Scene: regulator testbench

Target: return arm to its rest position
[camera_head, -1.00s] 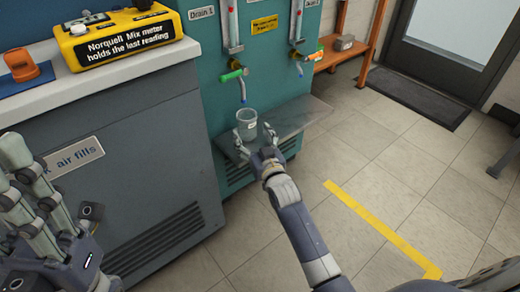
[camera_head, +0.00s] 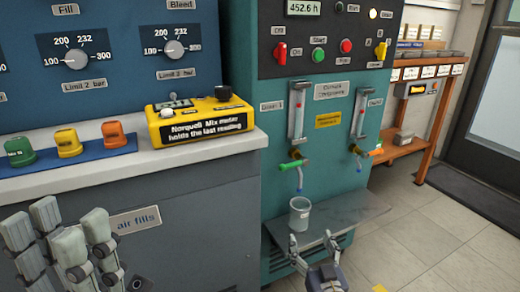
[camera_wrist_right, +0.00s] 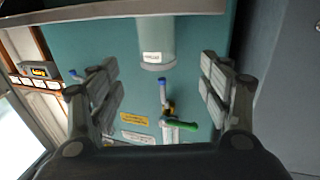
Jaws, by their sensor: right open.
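My right gripper (camera_head: 312,242) is in front of the small steel shelf of the teal bench, with its fingers apart and nothing between them. A clear beaker (camera_head: 300,215) with a small label stands upright on that shelf, beyond the fingertips and apart from them. In the right wrist view the beaker (camera_wrist_right: 156,45) shows at the top, past the open fingers (camera_wrist_right: 160,85). My left gripper (camera_head: 68,235) is at the lower left of the head view, in front of the grey cabinet. Its fingers are apart and I see nothing held.
The shelf (camera_head: 350,212) juts from the teal bench under a green-handled tap (camera_head: 292,164) and an orange-handled tap (camera_head: 368,153). A yellow Norquell Mix meter (camera_head: 200,118) sits on the left counter. An orange rack (camera_head: 428,110) stands at right. Floor at right is clear.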

